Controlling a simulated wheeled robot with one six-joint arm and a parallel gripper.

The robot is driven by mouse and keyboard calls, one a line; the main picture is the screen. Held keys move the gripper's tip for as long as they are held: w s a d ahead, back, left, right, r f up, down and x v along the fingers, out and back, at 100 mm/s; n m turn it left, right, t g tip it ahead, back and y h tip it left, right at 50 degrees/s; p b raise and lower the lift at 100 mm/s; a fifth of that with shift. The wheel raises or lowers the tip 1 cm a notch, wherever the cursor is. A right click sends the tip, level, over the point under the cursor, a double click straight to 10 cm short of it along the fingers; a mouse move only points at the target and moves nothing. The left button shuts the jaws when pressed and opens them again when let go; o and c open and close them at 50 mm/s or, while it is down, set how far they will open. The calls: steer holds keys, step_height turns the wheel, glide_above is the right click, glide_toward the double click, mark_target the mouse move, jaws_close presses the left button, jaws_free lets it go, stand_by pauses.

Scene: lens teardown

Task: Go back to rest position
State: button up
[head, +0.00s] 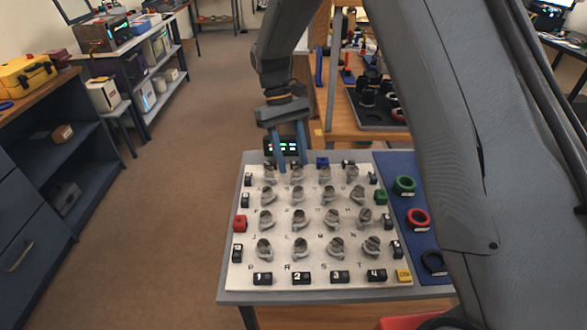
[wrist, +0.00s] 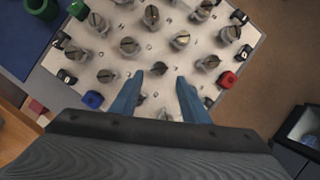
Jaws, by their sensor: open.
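My gripper (head: 291,150) is open, with its two blue fingers pointing down over the far edge of the pale board (head: 318,266). The board carries rows of grey knobs (head: 298,218) and black numbered blocks along its sides. In the wrist view the fingers (wrist: 160,85) are spread apart with a grey knob visible between and below them. I see nothing held. Whether a fingertip touches a knob I cannot tell. My arm covers the right side of the head view.
A blue mat (head: 390,165) right of the board holds a green ring (head: 404,185), a red ring (head: 418,218) and a dark ring (head: 433,262). A dark tray (head: 375,112) stands on the wooden bench behind. Open floor (head: 165,215) lies left; shelves stand farther left.

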stand_by(0.4)
steer(key=s+d+r+m+t+y, duration=0.2)
steer(key=s+d+m+t, duration=0.3)
steer(key=s+d, duration=1.1)
steer(key=s+r, duration=0.1)
steer(key=s, duration=0.1)
steer(key=shift+s+d, duration=0.25)
steer(key=shift+s, duration=0.05)
stand_by(0.9)
